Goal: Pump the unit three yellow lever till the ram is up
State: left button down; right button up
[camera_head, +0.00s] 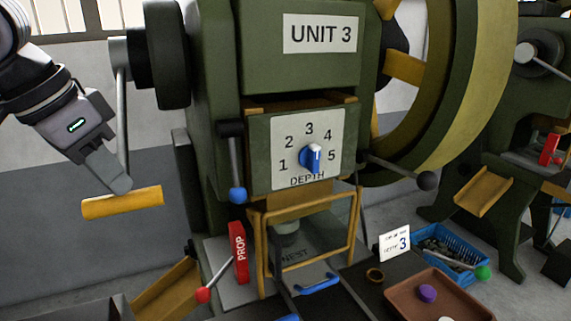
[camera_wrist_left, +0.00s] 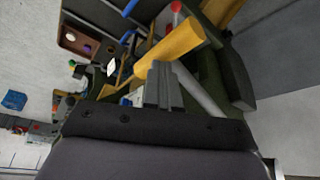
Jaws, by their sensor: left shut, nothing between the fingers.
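Unit 3 is the green press with the "UNIT 3" sign (camera_head: 320,34). Its yellow lever grip (camera_head: 140,201) hangs level at the lower end of a grey rod, left of the press. My left gripper (camera_head: 118,186) is shut and empty, its fingertips at the upper side of the yellow grip; I cannot tell whether they touch. In the left wrist view the yellow grip (camera_wrist_left: 172,52) lies just beyond the closed fingers (camera_wrist_left: 163,75). Below the depth dial plate (camera_head: 305,148), a yellow guard frame (camera_head: 262,248) partly hides the nest area. My right gripper is not in view.
A red PROP block (camera_head: 239,252), a blue-knobbed lever (camera_head: 237,194) and a red-knobbed lever (camera_head: 203,294) are on the press. A blue crate (camera_head: 460,250) and brown tray (camera_head: 405,293) sit at lower right. Room left of the yellow grip is clear.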

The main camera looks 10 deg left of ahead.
aim_at(127, 211)
pick_arm(q)
jog(key=shift+w+f+b, duration=0.15)
jog(key=shift+f+b, duration=0.3)
jog(key=shift+f, duration=0.25)
jog(key=shift+f+b, duration=0.35)
jog(key=shift+f, duration=0.1)
jog(key=shift+w+a+f+b, duration=0.15)
jog(key=shift+w+f+b, duration=0.15)
jog(key=shift+f+b, duration=0.35)
jog(key=shift+w+a+f+b, duration=0.2)
jog(key=shift+w+f+b, duration=0.15)
jog(key=shift+f, duration=0.55)
jog(key=shift+w+a+f+b, duration=0.15)
jog(key=shift+w+f+b, duration=0.1)
jog(key=shift+f+b, duration=0.45)
jog(key=shift+f, duration=0.1)
jog(key=f+b, duration=0.1)
jog(key=w+a+f+b, duration=0.1)
jog(key=f, duration=0.1)
jog(key=w+f, duration=0.1)
jog(key=f, duration=0.1)
jog(key=shift+w+a+b, duration=0.2)
jog(key=shift+a+b, duration=0.15)
jog(key=shift+b, duration=0.05)
jog(key=shift+r, duration=0.1)
